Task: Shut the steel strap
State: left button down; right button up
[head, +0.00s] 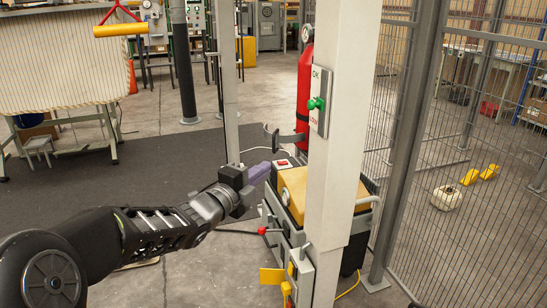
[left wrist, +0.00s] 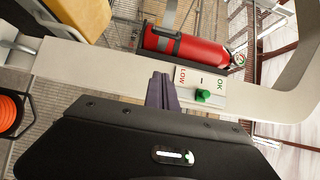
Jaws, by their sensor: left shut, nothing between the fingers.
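The red cylinder (head: 304,95) stands upright, partly hidden behind a pale post. A dark grey curved strap (head: 271,135) sticks out to the left from its lower part, with its free end apart from the cylinder. It looks open. In the left wrist view the red cylinder (left wrist: 190,50) lies across the picture, with a grey strap piece (left wrist: 168,18) reaching up from it. My left gripper (head: 268,169) has purple fingers, shut and empty, below the strap and apart from it. The fingers also show in the left wrist view (left wrist: 161,86). My right gripper is not in view.
The pale post (head: 338,150) carries an OK/LOW plate with a green knob (head: 316,103). A mesh fence (head: 470,130) closes off the right. Dark mat (head: 150,170) lies to the left.

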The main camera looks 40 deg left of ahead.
aim_at(273, 150)
pick_arm(q)
jog(key=w+a, duration=0.1)
jog(key=w, duration=0.2)
jog(key=w+a+p, duration=0.1)
jog(key=w+a, duration=0.1)
jog(key=w, duration=0.2)
jog(key=w+a, duration=0.1)
jog(key=w, duration=0.3)
jog(key=shift+a+f, duration=0.1)
jog(key=shift+a, duration=0.1)
jog(key=shift+s+a+p, duration=0.1)
jog(key=shift+p, duration=0.2)
